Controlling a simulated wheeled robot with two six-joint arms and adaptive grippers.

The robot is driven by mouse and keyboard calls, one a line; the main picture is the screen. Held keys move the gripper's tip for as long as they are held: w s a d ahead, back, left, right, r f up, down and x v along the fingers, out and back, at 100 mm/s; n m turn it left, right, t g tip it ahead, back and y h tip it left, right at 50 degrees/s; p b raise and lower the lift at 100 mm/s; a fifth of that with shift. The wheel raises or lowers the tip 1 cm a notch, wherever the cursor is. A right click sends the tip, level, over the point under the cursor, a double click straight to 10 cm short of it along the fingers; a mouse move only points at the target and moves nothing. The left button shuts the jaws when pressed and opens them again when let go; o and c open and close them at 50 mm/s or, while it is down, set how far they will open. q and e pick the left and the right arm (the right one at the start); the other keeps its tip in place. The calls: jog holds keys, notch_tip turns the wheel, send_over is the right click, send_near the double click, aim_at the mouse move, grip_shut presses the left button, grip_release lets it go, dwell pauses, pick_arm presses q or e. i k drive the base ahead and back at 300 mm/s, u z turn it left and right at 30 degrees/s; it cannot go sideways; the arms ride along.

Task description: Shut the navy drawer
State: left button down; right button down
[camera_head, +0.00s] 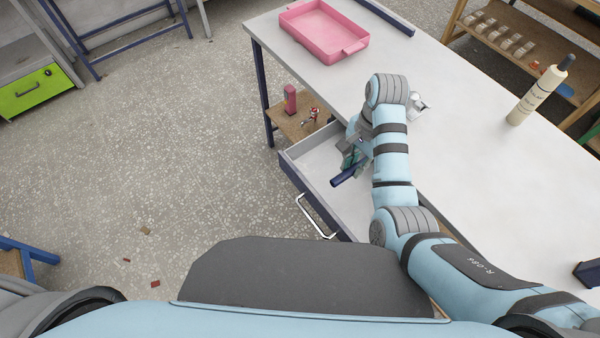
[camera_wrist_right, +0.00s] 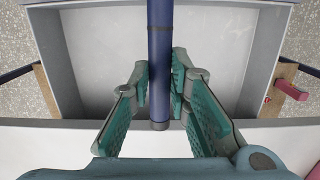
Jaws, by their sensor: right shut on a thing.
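The navy drawer (camera_head: 312,196) is pulled out from under the white-topped table, with its pale inside showing and a white bar handle (camera_head: 316,217) on its navy front. My right gripper (camera_head: 354,158) is over the open drawer, shut on a navy tube (camera_head: 345,178). In the right wrist view the tube (camera_wrist_right: 160,55) stands between the teal finger pads, with the drawer's pale floor (camera_wrist_right: 215,45) behind it. The drawer handle is apart from my right gripper. My right arm hides part of the drawer's right side. My left gripper is not in view.
The white tabletop (camera_head: 465,150) holds a pink tray (camera_head: 325,32), a pale bottle with a dark cap (camera_head: 540,90) and a small white item (camera_head: 415,105) beside my arm. A pink object (camera_head: 290,98) stands on a lower wooden shelf. The floor left of the drawer is open.

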aim_at(348, 209)
jog(key=z, duration=0.9)
jog(key=k, duration=1.15)
jog(key=z, duration=0.25)
jog(key=i, duration=0.7)
jog(key=u, duration=0.05)
